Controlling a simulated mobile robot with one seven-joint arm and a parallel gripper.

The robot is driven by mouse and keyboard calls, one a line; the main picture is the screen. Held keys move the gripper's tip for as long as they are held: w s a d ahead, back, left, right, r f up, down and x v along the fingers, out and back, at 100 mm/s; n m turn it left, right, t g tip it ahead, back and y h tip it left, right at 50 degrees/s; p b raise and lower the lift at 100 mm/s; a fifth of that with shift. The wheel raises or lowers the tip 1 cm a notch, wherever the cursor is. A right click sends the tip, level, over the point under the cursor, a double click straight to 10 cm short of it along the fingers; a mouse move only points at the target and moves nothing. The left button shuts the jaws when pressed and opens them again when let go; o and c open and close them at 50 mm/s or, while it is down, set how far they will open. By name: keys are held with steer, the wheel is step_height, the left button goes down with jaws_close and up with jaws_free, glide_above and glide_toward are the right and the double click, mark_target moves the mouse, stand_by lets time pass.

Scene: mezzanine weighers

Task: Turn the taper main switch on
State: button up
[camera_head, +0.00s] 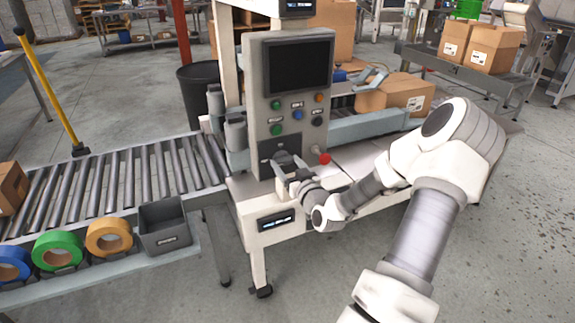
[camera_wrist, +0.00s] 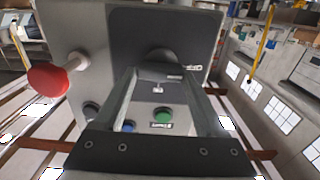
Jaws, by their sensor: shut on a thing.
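The taper's grey control panel (camera_head: 289,93) stands upright by the conveyor, with a dark screen and several coloured buttons. The main switch, a dark rotary knob (camera_head: 281,158), is on the dark plate low on the panel. My gripper (camera_head: 288,173) is at the knob from the front, its fingers shut on it. In the wrist view, the knob (camera_wrist: 160,69) lies between the tips of my gripper (camera_wrist: 161,78). Its handle is partly hidden by the fingers, so I cannot tell its exact angle.
A red mushroom button (camera_head: 324,158) sits right of the knob, close to my gripper; it also shows in the wrist view (camera_wrist: 47,79). A roller conveyor (camera_head: 117,181), tape rolls (camera_head: 54,249) and a grey bin (camera_head: 165,226) are on the left. Cardboard boxes (camera_head: 408,94) lie behind.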

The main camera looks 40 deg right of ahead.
steer(key=shift+m, duration=0.3)
steer(key=m, duration=0.3)
steer(key=shift+m+p, duration=0.3)
steer(key=shift+p, duration=0.05)
steer(key=m, duration=0.2)
steer(key=m+p, duration=0.1)
steer(key=m, duration=0.1)
steer(key=shift+s+d+f+m, duration=0.1)
steer(key=shift+d+m, duration=0.05)
steer(key=shift+m, duration=0.25)
steer(key=m+p, duration=0.1)
steer(key=m, duration=0.3)
steer(key=shift+f+m+p, duration=0.2)
steer(key=shift+m+p, duration=0.3)
steer(key=shift+m, duration=1.9)
steer(key=o, duration=1.3)
steer(key=shift+s, duration=0.1)
